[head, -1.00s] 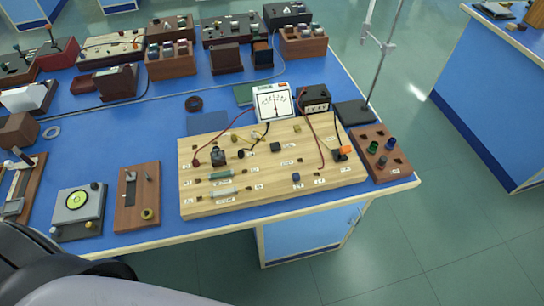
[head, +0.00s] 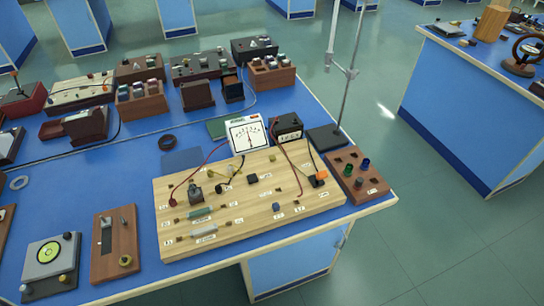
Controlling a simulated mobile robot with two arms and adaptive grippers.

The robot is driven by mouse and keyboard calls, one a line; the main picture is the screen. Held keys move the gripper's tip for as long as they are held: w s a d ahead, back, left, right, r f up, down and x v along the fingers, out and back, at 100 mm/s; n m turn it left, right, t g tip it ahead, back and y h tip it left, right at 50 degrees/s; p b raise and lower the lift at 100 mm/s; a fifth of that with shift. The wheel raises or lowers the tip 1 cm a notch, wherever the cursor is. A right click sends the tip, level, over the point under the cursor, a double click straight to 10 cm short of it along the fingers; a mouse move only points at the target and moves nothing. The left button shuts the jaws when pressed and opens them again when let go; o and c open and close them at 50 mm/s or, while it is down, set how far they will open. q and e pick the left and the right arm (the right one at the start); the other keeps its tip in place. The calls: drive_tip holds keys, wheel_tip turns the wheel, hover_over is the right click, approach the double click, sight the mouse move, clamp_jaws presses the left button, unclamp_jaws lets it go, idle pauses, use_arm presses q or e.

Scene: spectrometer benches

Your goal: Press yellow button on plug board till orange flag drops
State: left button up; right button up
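The plug board (head: 250,225) is a light wooden board on the blue bench, with labelled parts and wires on it. A small yellow piece (head: 272,157), which looks like the yellow button, is near the board's far edge. The orange flag (head: 321,175) shows on a small black part at the board's right end; it is too small to tell its exact position. A white meter (head: 249,134) with a needle stands behind the board, and red and black wires run onto the board. Neither gripper is in view.
A brown block with coloured plugs (head: 357,174) stands right of the board. A stand with a tall metal rod (head: 349,90) is behind it. A brown switch board (head: 115,245) and a grey dial box (head: 50,262) lie to the left. Open floor (head: 400,255) is at the right.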

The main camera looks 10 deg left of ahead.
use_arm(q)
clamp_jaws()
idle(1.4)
